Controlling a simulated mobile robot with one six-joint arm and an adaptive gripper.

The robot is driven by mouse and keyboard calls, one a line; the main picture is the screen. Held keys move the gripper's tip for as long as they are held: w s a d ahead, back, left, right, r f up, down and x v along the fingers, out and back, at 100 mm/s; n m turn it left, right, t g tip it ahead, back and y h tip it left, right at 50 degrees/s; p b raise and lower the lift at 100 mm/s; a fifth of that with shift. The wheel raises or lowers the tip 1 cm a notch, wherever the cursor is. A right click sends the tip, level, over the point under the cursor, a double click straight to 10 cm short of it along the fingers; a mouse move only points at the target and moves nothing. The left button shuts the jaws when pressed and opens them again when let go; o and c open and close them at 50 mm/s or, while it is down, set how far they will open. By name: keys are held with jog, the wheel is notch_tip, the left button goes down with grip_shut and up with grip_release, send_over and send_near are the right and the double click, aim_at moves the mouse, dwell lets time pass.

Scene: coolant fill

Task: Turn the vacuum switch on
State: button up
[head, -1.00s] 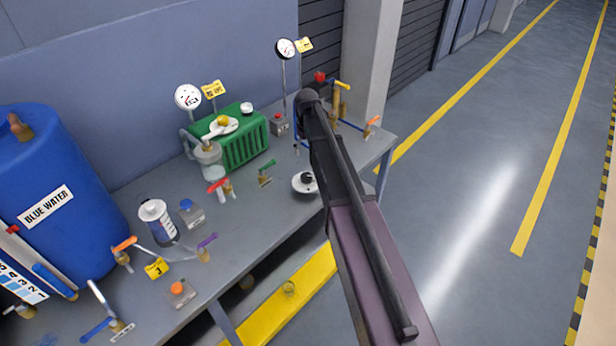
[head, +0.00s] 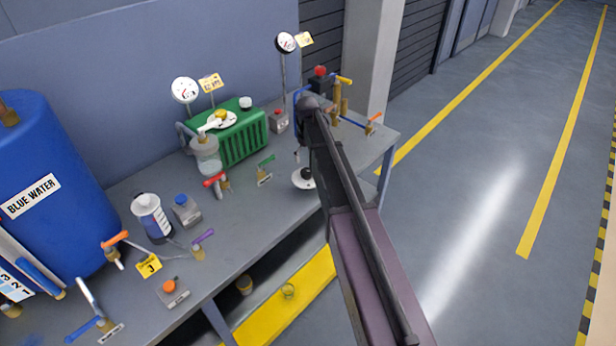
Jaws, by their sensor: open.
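No switch in the head view has a label I can read as vacuum, so I cannot tell which one it is. Candidates are a small grey box with a red top (head: 279,120) right of the green ribbed unit, a box with a blue button (head: 186,210), a box with an orange button (head: 172,291), and a red knob on a dark body (head: 320,72) at the bench's far end. My arm reaches over the bench's right part. My gripper is not visible; the arm hides the area beyond its dark end joint.
The grey bench (head: 235,225) carries a blue water barrel (head: 45,190), the green ribbed unit (head: 240,135), a glass jar (head: 206,158), two gauges on posts and several coloured valve handles. A white round piece (head: 302,179) is partly behind my arm. The floor at right is clear.

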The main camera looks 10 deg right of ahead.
aim_at(308, 171)
jog(key=shift+f+b, duration=3.5)
jog(key=shift+f, duration=0.35)
jog(key=shift+c, duration=0.2)
jog(key=c, duration=1.1)
